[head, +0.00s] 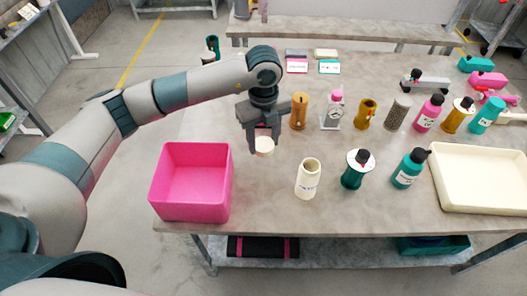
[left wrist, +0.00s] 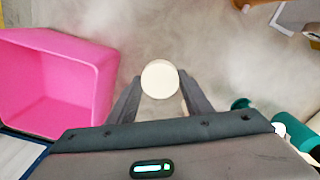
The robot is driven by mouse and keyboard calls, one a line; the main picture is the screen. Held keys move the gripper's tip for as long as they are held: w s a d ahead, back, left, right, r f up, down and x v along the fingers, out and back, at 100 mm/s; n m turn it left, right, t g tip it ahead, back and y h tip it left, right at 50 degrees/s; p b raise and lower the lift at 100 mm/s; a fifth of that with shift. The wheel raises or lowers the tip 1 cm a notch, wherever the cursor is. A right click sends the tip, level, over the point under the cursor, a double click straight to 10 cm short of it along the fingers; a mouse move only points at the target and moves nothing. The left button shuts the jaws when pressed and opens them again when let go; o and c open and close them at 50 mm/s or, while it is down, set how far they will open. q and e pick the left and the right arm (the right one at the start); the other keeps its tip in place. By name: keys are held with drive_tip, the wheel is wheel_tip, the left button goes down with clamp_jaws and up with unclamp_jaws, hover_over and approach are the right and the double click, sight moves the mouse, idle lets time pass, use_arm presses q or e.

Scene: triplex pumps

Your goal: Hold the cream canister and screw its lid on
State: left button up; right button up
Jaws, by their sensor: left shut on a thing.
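The cream canister (head: 307,180) stands upright and open-topped near the front of the grey table, with a dark mark on its side. My left gripper (head: 264,139) points down, behind and to the left of the canister, apart from it. It is shut on a round cream lid (head: 265,147), held between the fingertips. In the left wrist view the lid (left wrist: 160,79) shows as a pale disc between the two fingers. My right gripper is not in view.
A pink bin (head: 190,202) stands left of the canister. A green container (head: 351,176) and a teal bottle (head: 405,174) stand to its right, then a cream tray (head: 482,207). Several bottles and containers, including a brown cylinder (head: 299,112), stand in a row behind.

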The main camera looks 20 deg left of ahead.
use_arm(q)
drive_tip(key=shift+r, duration=0.55)
